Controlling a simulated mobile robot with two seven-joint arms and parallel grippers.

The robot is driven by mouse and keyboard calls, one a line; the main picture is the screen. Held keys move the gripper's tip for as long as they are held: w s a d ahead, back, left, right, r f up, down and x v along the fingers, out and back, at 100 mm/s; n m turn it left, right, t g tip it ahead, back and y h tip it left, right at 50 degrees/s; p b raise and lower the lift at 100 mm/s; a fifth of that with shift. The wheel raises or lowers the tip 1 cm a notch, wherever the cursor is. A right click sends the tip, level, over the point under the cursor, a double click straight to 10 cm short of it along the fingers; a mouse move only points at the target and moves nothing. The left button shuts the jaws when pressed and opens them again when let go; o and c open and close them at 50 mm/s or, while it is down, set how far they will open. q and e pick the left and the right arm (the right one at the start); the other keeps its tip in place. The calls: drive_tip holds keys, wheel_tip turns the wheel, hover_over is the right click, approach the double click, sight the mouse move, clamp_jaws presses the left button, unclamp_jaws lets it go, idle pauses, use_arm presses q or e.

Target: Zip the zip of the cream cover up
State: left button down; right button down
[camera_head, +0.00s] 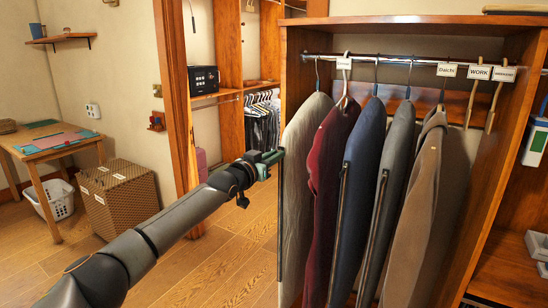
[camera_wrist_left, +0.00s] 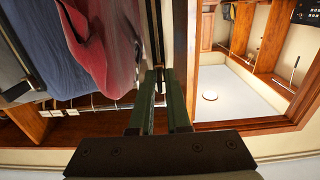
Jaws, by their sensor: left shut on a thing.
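The cream cover (camera_head: 302,150) hangs at the left end of the rail, with a dark zip line (camera_head: 280,225) down its front edge. My left gripper (camera_head: 274,157) is at that front edge, in the upper part of the cover, at the top of the visible dark line. In the left wrist view, the gripper's green fingers (camera_wrist_left: 160,75) are close together at the dark zip strip. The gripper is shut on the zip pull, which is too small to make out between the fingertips. My right gripper is not in view.
To the right hang a dark red cover (camera_head: 330,150), a blue cover (camera_head: 362,150), a grey cover (camera_head: 393,160) and a brown cover (camera_head: 425,190), close together in the wooden wardrobe (camera_head: 288,65). Open floor (camera_head: 215,260) lies to the left. A box (camera_head: 118,203) stands farther left.

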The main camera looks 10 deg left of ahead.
use_arm(q)
drive_tip(key=c, duration=1)
unclamp_jaws()
drive_tip(key=shift+d+r, duration=0.1)
drive_tip(key=shift+r, duration=0.05)
drive_tip(key=shift+s, duration=0.15)
drive_tip(key=shift+b+v, duration=0.55)
drive_tip(key=shift+v, duration=5.6)
